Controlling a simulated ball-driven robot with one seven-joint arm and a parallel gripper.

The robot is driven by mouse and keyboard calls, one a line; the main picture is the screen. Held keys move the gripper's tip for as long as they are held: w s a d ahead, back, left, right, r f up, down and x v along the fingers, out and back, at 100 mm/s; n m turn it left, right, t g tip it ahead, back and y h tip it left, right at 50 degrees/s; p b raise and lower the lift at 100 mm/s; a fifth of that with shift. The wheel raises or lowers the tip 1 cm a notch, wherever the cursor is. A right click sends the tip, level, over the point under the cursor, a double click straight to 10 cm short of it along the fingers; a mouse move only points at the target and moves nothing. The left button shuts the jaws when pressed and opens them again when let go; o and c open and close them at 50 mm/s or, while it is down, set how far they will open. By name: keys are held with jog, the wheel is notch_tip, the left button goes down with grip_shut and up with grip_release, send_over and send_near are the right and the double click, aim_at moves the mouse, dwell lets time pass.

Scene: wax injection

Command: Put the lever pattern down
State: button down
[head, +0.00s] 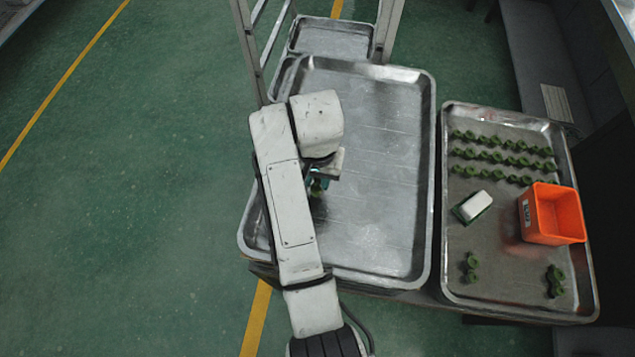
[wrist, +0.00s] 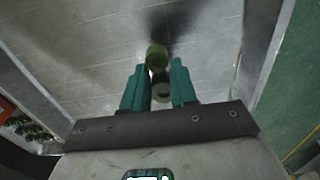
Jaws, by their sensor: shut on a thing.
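My gripper (wrist: 159,90) has teal fingers and is shut on a green lever pattern (wrist: 157,56) in the wrist view. One round end of the pattern shows beyond the fingertips and another part shows between the fingers. In the head view my gripper (head: 316,184) is over the left part of a large metal tray (head: 385,230), mostly hidden by my arm. A dark shadow lies on the tray beyond the pattern in the wrist view. I cannot tell whether the pattern touches the tray.
The large tray is otherwise bare. A second metal tray (head: 500,265) on the right holds rows of green patterns (head: 505,158), an orange bin (head: 553,213) and a white block on a green base (head: 473,206). A metal frame (head: 250,50) stands behind the large tray.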

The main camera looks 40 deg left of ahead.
aim_at(317, 180)
jog(key=shift+w+a+f, duration=0.2)
jog(key=shift+f, duration=1.8)
jog(key=shift+f, duration=0.15)
jog(key=c, duration=0.9)
grip_release()
jog(key=shift+o, duration=0.2)
notch_tip(317, 180, up, 12)
jog(key=shift+r+p, duration=0.2)
jog(key=shift+p, duration=0.25)
